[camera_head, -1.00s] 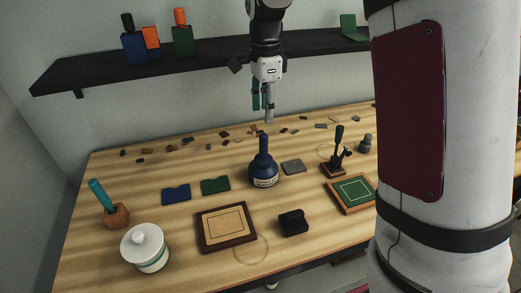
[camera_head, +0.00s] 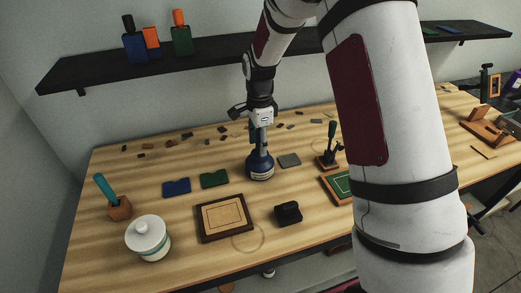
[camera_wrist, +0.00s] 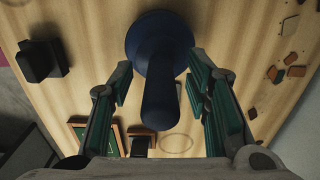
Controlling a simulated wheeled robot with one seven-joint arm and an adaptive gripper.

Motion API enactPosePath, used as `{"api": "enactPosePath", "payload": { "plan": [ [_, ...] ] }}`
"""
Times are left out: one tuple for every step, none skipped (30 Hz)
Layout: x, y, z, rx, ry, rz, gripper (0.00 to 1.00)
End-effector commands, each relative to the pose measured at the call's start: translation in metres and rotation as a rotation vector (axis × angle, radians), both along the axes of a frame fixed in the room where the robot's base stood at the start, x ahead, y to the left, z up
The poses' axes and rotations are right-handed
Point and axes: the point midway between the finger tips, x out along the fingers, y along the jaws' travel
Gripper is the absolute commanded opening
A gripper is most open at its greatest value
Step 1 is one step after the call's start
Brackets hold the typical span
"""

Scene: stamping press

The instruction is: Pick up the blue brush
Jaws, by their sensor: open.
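The blue brush (camera_head: 260,168) stands upright on the wooden table (camera_head: 110,240), with a wide round base and a narrower handle on top. In the wrist view the brush (camera_wrist: 160,95) shows with its handle pointing toward the camera. My gripper (camera_head: 258,140) is just above the brush base, at the handle. In the wrist view my gripper (camera_wrist: 160,84) is open, with a green-padded finger on each side of the handle. A gap shows between the handle and each finger. The upper handle is partly hidden by the gripper in the head view.
A grey square (camera_head: 289,160) lies right of the brush, and green (camera_head: 214,179) and blue (camera_head: 176,187) cards lie left. A framed board (camera_head: 224,218), a black block (camera_head: 288,213) and a white jar (camera_head: 148,238) are in front. A black shelf (camera_head: 95,76) runs behind.

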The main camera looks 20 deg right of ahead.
Motion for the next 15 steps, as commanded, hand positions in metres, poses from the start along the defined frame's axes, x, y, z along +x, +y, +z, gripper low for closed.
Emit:
{"api": "enactPosePath", "payload": {
  "plan": [
    [-0.0002,-0.0002,-0.0017,0.0,0.0,0.0,0.44],
    [0.0,-0.0001,-0.0023,0.0,0.0,0.0,0.44],
    [0.0002,-0.0001,-0.0026,0.0,-0.001,0.0,0.44],
    [0.0003,-0.0001,-0.0026,0.0,-0.001,0.0,0.44],
    [0.0004,-0.0001,-0.0026,0.0,-0.001,0.0,0.44],
    [0.0004,-0.0001,-0.0026,0.0,-0.001,0.0,0.44],
    [0.0004,-0.0001,-0.0026,0.0,-0.001,0.0,0.44],
    [0.0004,-0.0001,-0.0025,0.0,-0.001,0.0,0.42],
    [0.0004,-0.0001,-0.0025,0.0,-0.001,0.0,0.33],
    [0.0004,-0.0001,-0.0025,0.0,-0.001,0.0,0.26],
    [0.0004,-0.0001,-0.0025,0.0,-0.001,0.0,0.19],
    [0.0004,-0.0001,-0.0024,0.0,-0.001,0.0,0.1],
    [0.0004,0.0,-0.0024,0.0,-0.001,0.0,0.03],
    [0.0004,-0.0001,-0.0024,0.0,-0.001,0.0,0.0],
    [0.0004,0.0,-0.0024,0.0,-0.001,0.0,0.0]
  ]
}}
